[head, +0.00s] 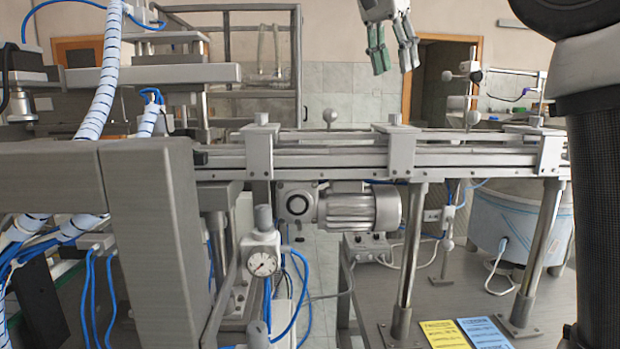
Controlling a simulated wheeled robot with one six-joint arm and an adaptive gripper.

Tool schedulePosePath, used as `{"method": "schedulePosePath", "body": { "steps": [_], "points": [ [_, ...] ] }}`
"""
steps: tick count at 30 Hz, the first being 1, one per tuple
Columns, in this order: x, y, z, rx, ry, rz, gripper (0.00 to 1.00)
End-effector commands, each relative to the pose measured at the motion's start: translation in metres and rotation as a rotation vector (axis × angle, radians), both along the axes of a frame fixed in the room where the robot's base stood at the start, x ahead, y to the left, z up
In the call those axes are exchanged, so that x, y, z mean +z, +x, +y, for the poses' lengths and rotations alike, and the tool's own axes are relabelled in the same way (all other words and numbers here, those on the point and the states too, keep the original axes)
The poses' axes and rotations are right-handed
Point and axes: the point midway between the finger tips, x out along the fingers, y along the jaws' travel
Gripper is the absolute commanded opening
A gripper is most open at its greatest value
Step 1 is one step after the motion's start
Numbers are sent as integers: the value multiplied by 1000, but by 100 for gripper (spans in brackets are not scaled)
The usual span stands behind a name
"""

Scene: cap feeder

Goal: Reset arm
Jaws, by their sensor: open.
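My gripper (392,50) hangs at the top of the head view, right of centre, pointing down. Its fingers are apart with nothing between them. It is above the level of the conveyor rail (340,155) and looks clear of it. My dark arm fills the right edge of the view. The upper end of the gripper is cut off by the top edge of the picture.
A grey machine frame (105,200) with hoses stands at left. A motor (360,208) hangs under the rail and a pressure gauge (262,262) sits below. A round feeder drum (515,225) is at right. Yellow (443,335) and blue (484,333) labels lie at the bottom.

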Motion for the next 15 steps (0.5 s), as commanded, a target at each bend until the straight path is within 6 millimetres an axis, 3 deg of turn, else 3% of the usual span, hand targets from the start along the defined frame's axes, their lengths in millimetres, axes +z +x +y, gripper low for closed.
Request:
{"method": "schedulePosePath", "body": {
  "steps": [1, 5, 9, 15],
  "points": [
    [-8, -9, -21, 53, 5, 15, 47],
    [-52, -42, -74, 274, 30, 56, 47],
    [-122, -96, -121, 514, 56, 71, 47],
    [-237, -180, -158, 782, 59, 32, 47]
  ]
}}
